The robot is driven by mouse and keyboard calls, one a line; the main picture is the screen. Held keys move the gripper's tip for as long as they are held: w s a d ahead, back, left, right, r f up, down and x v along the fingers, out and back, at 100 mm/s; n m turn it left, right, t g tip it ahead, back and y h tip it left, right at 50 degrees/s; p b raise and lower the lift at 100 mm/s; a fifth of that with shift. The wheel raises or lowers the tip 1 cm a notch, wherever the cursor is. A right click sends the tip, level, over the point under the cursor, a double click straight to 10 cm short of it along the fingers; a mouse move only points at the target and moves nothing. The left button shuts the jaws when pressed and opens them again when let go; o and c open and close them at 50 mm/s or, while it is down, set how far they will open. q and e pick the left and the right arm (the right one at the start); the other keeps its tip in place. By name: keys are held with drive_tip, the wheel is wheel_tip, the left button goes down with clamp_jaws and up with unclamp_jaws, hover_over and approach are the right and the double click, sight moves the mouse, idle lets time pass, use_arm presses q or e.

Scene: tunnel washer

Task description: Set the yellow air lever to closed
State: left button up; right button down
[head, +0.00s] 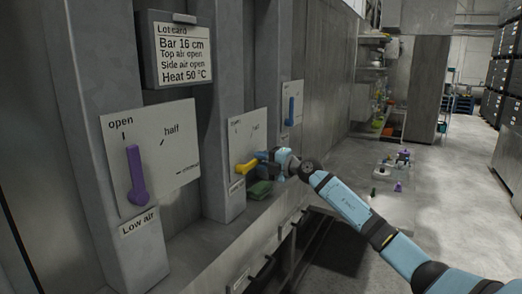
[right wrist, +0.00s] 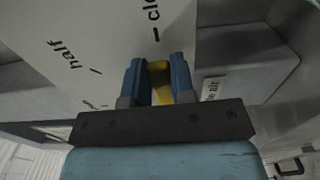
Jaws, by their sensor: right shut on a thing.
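The yellow lever (head: 244,168) is on the middle dial plate (head: 242,136), at the face of a grey post. In the head view it lies nearly level, its handle pointing right into my right gripper (head: 264,160). In the right wrist view my right gripper (right wrist: 158,80) has its two blue fingers shut on the yellow lever (right wrist: 161,84). The printed "clo..." mark shows just beyond the fingers, and "half" is off to the left. The gripper hides part of the lever and plate. My left gripper is not in view.
A purple lever (head: 136,178) points up at open on the near Low air plate. A blue lever (head: 291,110) stands upright on the farther plate. A lot card (head: 180,45) reads "Side air open".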

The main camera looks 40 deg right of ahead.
drive_tip(key=shift+f+m, duration=0.15)
drive_tip(key=shift+m, duration=0.15)
drive_tip(key=c, duration=1)
unclamp_jaws()
drive_tip(key=shift+o, duration=0.2)
drive_tip(key=b+v, duration=0.3)
drive_tip(key=v, duration=1.1)
